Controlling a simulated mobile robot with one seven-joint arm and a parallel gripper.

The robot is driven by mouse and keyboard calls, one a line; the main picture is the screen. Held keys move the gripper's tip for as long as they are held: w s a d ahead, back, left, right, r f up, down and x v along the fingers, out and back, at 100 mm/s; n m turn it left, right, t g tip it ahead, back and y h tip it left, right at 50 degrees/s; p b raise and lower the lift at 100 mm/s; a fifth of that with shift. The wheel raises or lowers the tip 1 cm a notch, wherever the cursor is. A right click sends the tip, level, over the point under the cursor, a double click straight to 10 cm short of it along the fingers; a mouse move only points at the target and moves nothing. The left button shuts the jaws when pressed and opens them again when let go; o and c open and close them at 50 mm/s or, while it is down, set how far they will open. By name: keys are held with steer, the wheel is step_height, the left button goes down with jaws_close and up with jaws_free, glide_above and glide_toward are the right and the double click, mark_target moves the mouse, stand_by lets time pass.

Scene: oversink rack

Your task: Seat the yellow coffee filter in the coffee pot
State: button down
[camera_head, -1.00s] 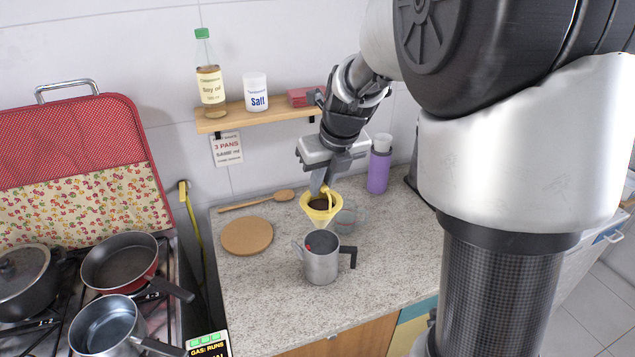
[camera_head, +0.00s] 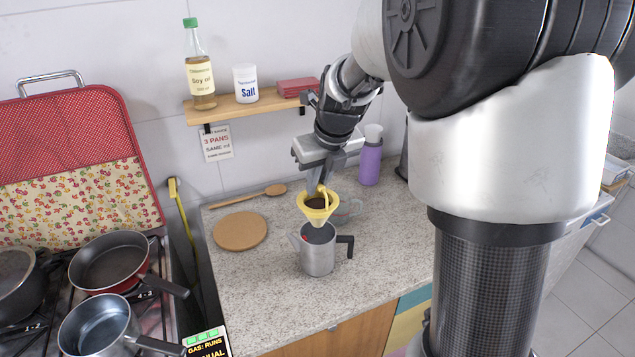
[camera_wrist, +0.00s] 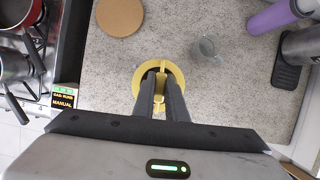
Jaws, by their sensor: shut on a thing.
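The yellow coffee filter (camera_head: 318,212) is a cone with a wide rim and dark contents, held upright by its handle in my gripper (camera_head: 322,190). The gripper is shut on it. In the wrist view the filter's rim (camera_wrist: 139,82) shows around the fingertips of my gripper (camera_wrist: 160,100). The grey metal coffee pot (camera_head: 319,257), with a black handle on its right, stands on the counter. In the head view the filter's tip is over the pot's mouth; whether it touches the pot I cannot tell. The pot is hidden in the wrist view.
A clear cup (camera_wrist: 206,48) stands behind the filter. A round cork mat (camera_head: 240,231) and wooden spoon (camera_head: 262,193) lie at left. A purple bottle (camera_head: 370,163) stands behind. Pans (camera_head: 100,325) sit on the stove. The counter's front is clear.

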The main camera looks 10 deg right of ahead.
mark_target(318, 204)
steer(key=shift+f+b, duration=1.8)
steer(key=shift+f, duration=1.55)
steer(key=shift+f+b, duration=0.6)
steer(key=shift+f, duration=0.85)
steer(key=c, duration=1.1)
jaws_free()
steer(key=shift+r, duration=0.1)
step_height(318, 204, up, 7)
steer(key=p, duration=0.7)
steer(key=shift+p, duration=0.35)
